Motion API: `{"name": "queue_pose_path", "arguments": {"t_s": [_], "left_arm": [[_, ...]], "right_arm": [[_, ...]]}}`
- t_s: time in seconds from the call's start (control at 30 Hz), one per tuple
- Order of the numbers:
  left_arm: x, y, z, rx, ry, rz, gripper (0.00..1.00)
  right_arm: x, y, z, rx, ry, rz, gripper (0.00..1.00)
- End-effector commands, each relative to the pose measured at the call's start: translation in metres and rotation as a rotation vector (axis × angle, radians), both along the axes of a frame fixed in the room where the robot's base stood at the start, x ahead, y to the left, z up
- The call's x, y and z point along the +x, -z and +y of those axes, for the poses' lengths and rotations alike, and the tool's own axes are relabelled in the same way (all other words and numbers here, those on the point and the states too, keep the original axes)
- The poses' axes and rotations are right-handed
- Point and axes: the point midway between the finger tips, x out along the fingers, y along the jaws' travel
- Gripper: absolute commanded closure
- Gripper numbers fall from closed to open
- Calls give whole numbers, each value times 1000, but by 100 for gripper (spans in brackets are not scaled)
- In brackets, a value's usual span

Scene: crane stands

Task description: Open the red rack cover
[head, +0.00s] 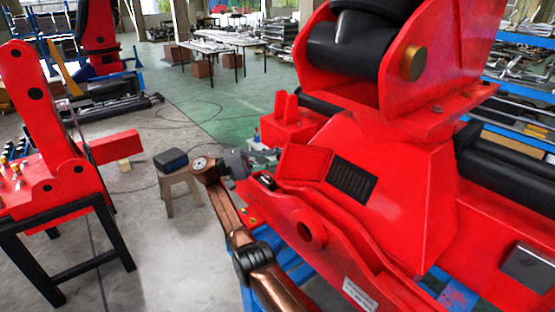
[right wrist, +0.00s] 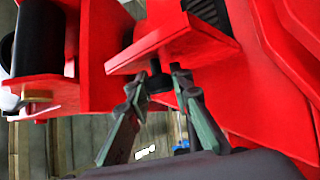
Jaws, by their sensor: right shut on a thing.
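A red panel (head: 303,162), which looks like the rack cover, is on the large red crane body beside a black grille. In the right wrist view it shows as a red plate (right wrist: 170,45) with a short black knob (right wrist: 156,76) at its edge. My right gripper (head: 264,157) reaches the panel's left side at the end of a copper-coloured arm. In the wrist view its two greenish fingers (right wrist: 160,84) stand either side of the knob, shut on it. Their exact contact is hard to see. How far the panel is open cannot be told. My left gripper is not in view.
The crane body (head: 400,200) fills the right, with a black grille (head: 352,178) and black cylinders above. A stool (head: 178,182) with a dark box stands left of my arm. Another red machine on a black stand (head: 60,210) is at far left. Floor between is clear.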

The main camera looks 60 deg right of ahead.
Motion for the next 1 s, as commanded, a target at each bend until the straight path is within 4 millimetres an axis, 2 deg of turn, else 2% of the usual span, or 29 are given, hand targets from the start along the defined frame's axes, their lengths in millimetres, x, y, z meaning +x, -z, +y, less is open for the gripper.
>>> {"name": "queue_pose_path", "arguments": {"t_s": [0.1, 0.13, 0.4, 0.63, 0.77, 0.97, 1.0], "left_arm": [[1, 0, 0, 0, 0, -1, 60], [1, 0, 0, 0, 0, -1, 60], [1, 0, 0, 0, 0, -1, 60], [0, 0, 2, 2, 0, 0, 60], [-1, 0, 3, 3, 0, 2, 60], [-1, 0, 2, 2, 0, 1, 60], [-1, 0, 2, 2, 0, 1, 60]], "right_arm": [[-1, 1, -1, 3, 1, -2, 100], [-1, 1, -1, 3, 1, -2, 79], [1, 0, 0, 1, -2, -1, 61], [1, 0, 1, 1, -2, -1, 61], [1, -7, 1, 0, -2, -2, 61], [1, -42, 1, -5, -2, -4, 61], [1, -52, 1, -6, -4, -4, 57]]}}
